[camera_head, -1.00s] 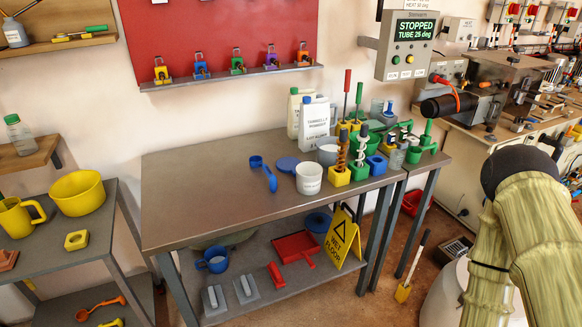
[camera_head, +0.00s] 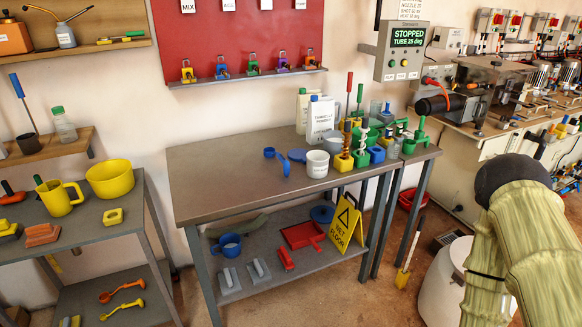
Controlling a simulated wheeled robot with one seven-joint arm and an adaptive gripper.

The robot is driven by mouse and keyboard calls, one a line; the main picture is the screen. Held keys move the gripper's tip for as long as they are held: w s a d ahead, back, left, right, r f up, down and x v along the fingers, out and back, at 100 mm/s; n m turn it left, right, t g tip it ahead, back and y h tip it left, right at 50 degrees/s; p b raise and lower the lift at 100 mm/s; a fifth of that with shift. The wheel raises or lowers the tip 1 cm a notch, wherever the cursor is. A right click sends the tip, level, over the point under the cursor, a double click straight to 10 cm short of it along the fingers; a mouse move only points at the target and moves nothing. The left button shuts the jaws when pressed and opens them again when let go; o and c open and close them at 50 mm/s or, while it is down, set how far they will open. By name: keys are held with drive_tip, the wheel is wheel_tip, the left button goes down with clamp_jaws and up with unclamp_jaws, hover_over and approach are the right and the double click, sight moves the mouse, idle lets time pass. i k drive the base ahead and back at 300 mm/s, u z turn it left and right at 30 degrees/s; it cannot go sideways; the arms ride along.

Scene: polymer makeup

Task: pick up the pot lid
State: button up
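A flat blue disc (camera_head: 297,155) lies on the metal workbench top, behind and left of a white tub (camera_head: 317,164); it may be the pot lid. Another round blue piece (camera_head: 322,214) lies on the bench's lower shelf and could also be a lid; I cannot tell which is the pot lid. A blue pot-like vessel (camera_head: 229,245) stands on the lower shelf at the left. My arm, in a pale green sleeve, fills the lower right. My gripper is out of view.
The bench (camera_head: 215,185) is bare on its left half. A blue ladle-like tool (camera_head: 279,160), white jugs (camera_head: 320,118) and several colored holders crowd its right. A yellow wet-floor sign (camera_head: 347,222) stands at the lower shelf. A side table (camera_head: 75,245) stands left, with floor between.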

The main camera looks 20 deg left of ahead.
sight(295, 155)
drive_tip(key=z, duration=0.45)
drive_tip(key=i, duration=0.95)
drive_tip(key=u, duration=0.4)
